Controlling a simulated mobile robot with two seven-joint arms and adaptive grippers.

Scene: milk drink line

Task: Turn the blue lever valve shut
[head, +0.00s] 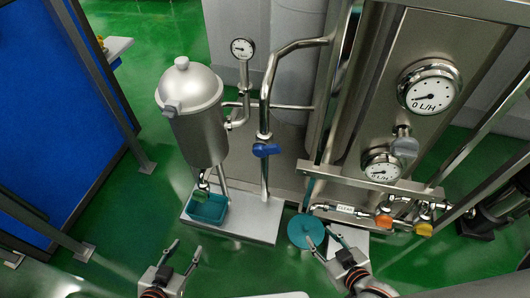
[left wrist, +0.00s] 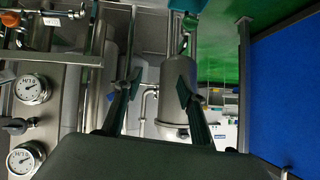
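The blue lever valve (head: 266,150) sits on the upright steel pipe (head: 264,180) right of the steel tank. Its handle lies roughly crosswise to the pipe. My left gripper (head: 187,247) is open and empty, low in front of the base plate and well below and left of the lever. In the left wrist view its fingers (left wrist: 160,75) are spread with nothing between them; I cannot make out the blue lever there. My right gripper (head: 320,238) is open and empty near the round teal lid, below and right of the lever.
The steel tank (head: 190,110) stands left of the pipe, over a teal tray (head: 208,208) on a light base plate (head: 245,222). The round teal lid (head: 306,233) is at the front. Gauges (head: 429,88) and orange and yellow valves (head: 384,221) are right; a blue panel (head: 50,120) is left.

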